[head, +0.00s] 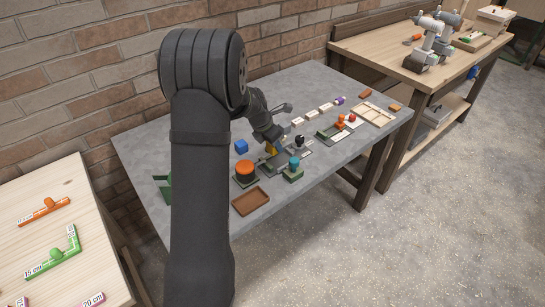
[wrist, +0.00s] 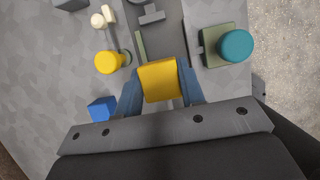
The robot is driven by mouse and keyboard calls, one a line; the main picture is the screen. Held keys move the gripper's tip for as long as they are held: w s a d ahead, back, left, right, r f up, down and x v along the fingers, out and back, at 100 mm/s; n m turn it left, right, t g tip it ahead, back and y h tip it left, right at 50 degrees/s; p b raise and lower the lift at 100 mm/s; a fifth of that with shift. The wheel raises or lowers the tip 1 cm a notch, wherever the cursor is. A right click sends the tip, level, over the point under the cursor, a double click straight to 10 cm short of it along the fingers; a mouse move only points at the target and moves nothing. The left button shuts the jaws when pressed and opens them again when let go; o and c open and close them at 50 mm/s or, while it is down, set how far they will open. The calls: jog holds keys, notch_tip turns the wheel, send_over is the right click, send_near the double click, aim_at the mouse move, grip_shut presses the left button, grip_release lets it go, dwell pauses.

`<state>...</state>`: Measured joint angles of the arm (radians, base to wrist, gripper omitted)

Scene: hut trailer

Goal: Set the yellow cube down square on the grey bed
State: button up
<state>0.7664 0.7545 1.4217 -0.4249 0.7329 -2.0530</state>
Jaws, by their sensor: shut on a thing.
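The yellow cube (wrist: 160,82) is between the two fingers of my gripper (wrist: 160,88) in the wrist view, and the gripper is shut on it. In the head view a small part of the yellow cube (head: 271,149) shows below my wrist. A grey bed (wrist: 168,38) runs up the wrist view behind the cube, with a thin green strip along its left side and a grey T-shaped piece at its far part. The cube looks turned a little against the bed's long edges. I cannot tell whether its hidden underside touches the bed.
A blue cube (wrist: 102,108) lies left of my gripper. A yellow round knob (wrist: 107,62) stands beyond it. A teal round knob on a green base (wrist: 206,48) is at the right. The head view also shows an orange cylinder (head: 245,168) and a brown tray (head: 250,201).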

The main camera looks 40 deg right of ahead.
aim_at(273, 163)
jog(key=shift+f, duration=2.85)
jog(key=shift+f, duration=0.15)
jog(key=o, duration=0.7)
jog(key=shift+r, duration=0.25)
jog(key=v, duration=1.2)
jog(key=shift+f, duration=0.15)
